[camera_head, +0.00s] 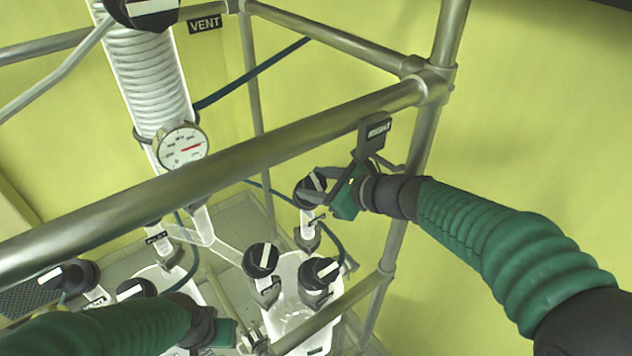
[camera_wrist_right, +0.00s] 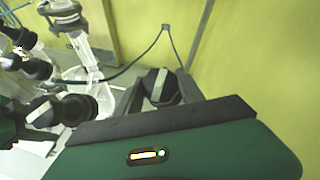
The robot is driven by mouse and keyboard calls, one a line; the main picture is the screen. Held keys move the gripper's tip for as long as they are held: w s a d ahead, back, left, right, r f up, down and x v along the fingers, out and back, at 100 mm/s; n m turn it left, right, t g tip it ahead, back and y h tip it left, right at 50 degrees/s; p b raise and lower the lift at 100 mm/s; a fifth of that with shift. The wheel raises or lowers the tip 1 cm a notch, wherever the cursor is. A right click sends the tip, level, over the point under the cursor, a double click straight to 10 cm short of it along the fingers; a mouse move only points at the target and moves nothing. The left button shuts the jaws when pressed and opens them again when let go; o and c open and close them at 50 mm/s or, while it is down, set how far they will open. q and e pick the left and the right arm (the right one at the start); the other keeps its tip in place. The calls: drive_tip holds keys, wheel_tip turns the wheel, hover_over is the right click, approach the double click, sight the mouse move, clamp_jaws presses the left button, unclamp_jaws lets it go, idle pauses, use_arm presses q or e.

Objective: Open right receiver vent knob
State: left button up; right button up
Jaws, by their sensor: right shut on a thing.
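The right receiver vent knob (camera_head: 309,190) is black with a white bar and sits on top of a short glass neck, right of centre in the head view. My right gripper (camera_head: 318,190) reaches it from the right and is shut on it. In the right wrist view the knob (camera_wrist_right: 161,87) shows between the two dark fingers (camera_wrist_right: 158,92), its pale bar tilted. The fingers hide part of it. My left gripper (camera_head: 240,337) is low in the head view, under the glassware; its fingers are too unclear to tell open or shut.
A thick metal rail (camera_head: 230,150) crosses in front of the glassware. Other black knobs (camera_head: 262,260) and (camera_head: 321,273) stand below on the receiver vessel (camera_head: 290,312). A pressure gauge (camera_head: 182,147) and coiled condenser (camera_head: 148,75) are at left. The yellow wall (camera_head: 530,120) side is clear.

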drive_tip(key=shift+f, duration=0.2)
drive_tip(key=o, duration=1.3)
drive_tip(key=shift+o, duration=0.5)
drive_tip(key=shift+r, duration=0.1)
drive_tip(key=shift+r, duration=0.1)
